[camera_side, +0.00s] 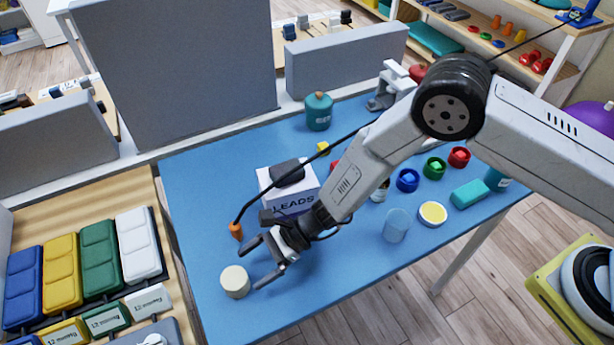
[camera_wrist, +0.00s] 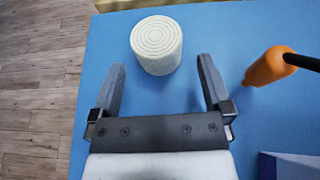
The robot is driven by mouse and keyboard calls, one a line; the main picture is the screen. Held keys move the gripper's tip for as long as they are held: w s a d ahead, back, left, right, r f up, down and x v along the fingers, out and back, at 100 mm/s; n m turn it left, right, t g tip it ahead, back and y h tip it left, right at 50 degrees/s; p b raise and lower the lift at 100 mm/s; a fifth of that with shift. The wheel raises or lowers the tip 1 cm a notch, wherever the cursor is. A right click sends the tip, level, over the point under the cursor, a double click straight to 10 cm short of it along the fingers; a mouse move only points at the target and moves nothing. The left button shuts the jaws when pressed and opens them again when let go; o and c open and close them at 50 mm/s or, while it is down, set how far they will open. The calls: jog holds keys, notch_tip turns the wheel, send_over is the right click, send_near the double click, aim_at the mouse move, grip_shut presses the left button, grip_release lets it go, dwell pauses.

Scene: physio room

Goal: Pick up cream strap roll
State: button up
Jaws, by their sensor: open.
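The cream strap roll (camera_side: 235,281) stands upright on the blue table near its front left edge. In the wrist view the roll (camera_wrist: 156,46) shows its spiral top, just beyond and between the fingertips. My gripper (camera_side: 256,264) is open and empty, with its fingers pointing at the roll from the right. In the wrist view my gripper (camera_wrist: 160,66) has both fingers spread, one towards each side of the roll. The fingers do not appear to touch it.
An orange-tipped probe (camera_wrist: 268,66) on a black cable lies right of the fingers; it also shows in the side view (camera_side: 235,230). The LEADS box (camera_side: 292,204) stands behind my gripper. Table left of the roll is clear.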

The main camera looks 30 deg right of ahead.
aim_at(235, 281)
jog(key=shift+a+f, duration=0.1)
jog(key=shift+a, duration=0.1)
jog(key=shift+s+x, duration=0.2)
jog(key=shift+x, duration=2.3)
jog(key=c, duration=1.1)
